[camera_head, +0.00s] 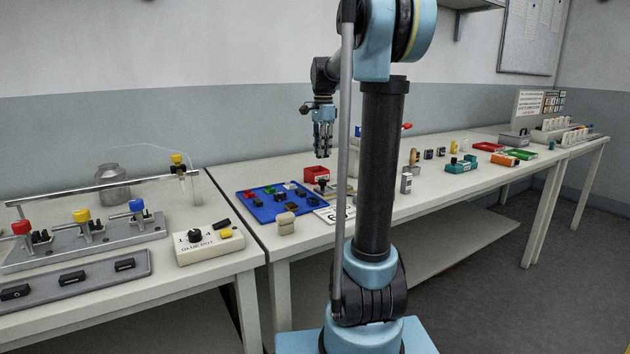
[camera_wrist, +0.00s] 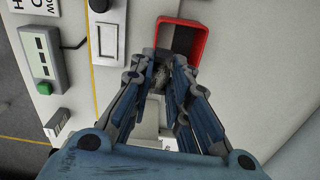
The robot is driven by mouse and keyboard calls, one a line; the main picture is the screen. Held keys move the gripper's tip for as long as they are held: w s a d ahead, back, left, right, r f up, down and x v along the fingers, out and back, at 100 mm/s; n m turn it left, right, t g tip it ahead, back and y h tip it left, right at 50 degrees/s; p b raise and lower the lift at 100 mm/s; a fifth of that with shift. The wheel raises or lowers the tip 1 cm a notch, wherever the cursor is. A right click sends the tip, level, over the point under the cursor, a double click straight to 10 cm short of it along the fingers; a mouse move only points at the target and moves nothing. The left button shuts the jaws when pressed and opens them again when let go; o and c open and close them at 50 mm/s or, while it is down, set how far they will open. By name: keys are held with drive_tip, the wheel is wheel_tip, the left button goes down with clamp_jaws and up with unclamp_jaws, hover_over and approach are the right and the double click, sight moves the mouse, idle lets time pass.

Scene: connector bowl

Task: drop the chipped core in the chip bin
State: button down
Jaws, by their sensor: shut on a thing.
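My gripper (camera_head: 322,155) hangs fingers-down above the bench, over the area of the small red bin (camera_head: 316,172). In the wrist view the fingers (camera_wrist: 165,62) are closed around a small dark grey piece, which looks like the chipped core (camera_wrist: 160,76). The fingers hide most of it, and I cannot make out its chip. The red open bin (camera_wrist: 204,40) lies just beyond the fingertips in the wrist view. The fingertips overlap its near left part in the picture. The held piece does not show clearly in the head view.
A blue tray (camera_head: 250,212) with several small coloured and dark pieces lies left of the bin. A beige block (camera_head: 286,224) stands at the front edge. Bench right of the bin is clear there.

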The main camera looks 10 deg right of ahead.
wheel_tip(320, 180, up, 5)
drive_tip(key=w+m, duration=0.1)
drive_tip(key=w, duration=0.1)
drive_tip(key=shift+f, duration=2.65)
drive_tip(key=c, duration=1.4)
unclamp_jaws()
drive_tip(key=shift+c, duration=0.2)
wheel_tip(320, 180, up, 12)
drive_tip(key=shift+w+f, duration=0.1)
